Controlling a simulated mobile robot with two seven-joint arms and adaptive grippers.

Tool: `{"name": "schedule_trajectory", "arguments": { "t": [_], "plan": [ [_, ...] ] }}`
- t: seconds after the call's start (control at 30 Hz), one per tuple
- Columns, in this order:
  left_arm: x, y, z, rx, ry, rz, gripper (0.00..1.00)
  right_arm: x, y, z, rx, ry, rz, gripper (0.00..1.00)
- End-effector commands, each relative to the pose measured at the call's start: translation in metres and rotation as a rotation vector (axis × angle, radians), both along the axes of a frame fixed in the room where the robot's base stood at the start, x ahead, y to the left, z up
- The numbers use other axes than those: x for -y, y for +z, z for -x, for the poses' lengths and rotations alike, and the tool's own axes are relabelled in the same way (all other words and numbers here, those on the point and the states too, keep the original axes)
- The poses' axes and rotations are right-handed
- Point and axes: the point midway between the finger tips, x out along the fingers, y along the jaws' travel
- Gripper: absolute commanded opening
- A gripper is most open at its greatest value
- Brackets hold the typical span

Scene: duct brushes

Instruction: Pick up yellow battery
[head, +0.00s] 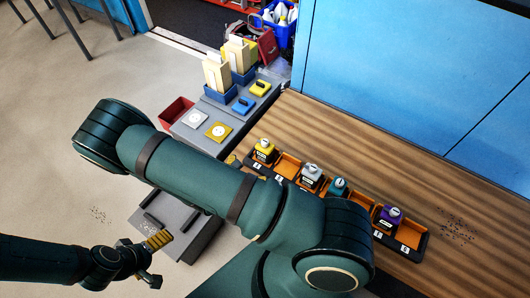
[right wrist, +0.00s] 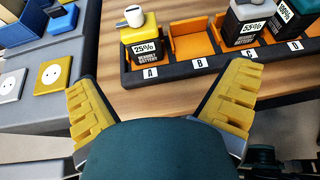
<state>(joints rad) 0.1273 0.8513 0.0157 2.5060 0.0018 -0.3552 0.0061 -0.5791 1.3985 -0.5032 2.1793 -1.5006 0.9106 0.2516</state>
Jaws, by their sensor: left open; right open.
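The yellow battery (head: 264,151) stands upright in slot A at the left end of a dark rack with orange slots. In the right wrist view the yellow battery (right wrist: 143,42) has a white knob on top and a "25%" label. My right gripper (right wrist: 160,98) is open and empty, its yellow-padded fingers spread wide on the near side of the rack, apart from the battery. In the head view my right arm hides most of that gripper. My left gripper (head: 160,258) is open and empty at the lower left, far from the rack.
Slot B (right wrist: 190,48) is empty. Grey (head: 311,177), teal (head: 338,187) and purple (head: 391,216) batteries stand further right in the rack. A grey bench (head: 215,108) on the left holds blue bins, a yellow-topped blue item and socket plates. A blue wall (head: 400,80) stands behind the wooden table.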

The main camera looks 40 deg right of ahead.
Motion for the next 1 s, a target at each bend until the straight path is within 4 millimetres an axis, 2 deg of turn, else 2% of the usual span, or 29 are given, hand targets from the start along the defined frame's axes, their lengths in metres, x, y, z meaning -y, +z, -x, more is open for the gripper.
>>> {"name": "schedule_trajectory", "arguments": {
  "t": [0.03, 0.17, 0.5, 0.87, 1.0],
  "plan": [
    [0.000, -0.001, 0.000, -0.001, 0.000, 0.000, 1.00, -0.001, 0.002, -0.009, 0.010, 0.042, 0.026, 1.00],
    [0.000, -0.002, 0.001, -0.002, -0.001, 0.000, 1.00, 0.008, 0.002, -0.020, 0.018, 0.082, 0.054, 1.00],
    [0.000, -0.010, 0.003, -0.007, -0.005, 0.002, 1.00, 0.061, -0.021, -0.035, 0.019, 0.077, 0.052, 1.00],
    [0.001, -0.013, 0.004, -0.009, -0.007, 0.002, 1.00, 0.082, -0.030, -0.043, 0.018, 0.079, 0.050, 1.00],
    [0.001, -0.018, 0.005, -0.011, -0.009, 0.002, 1.00, 0.098, -0.037, -0.051, 0.018, 0.076, 0.050, 1.00]
  ]
}}
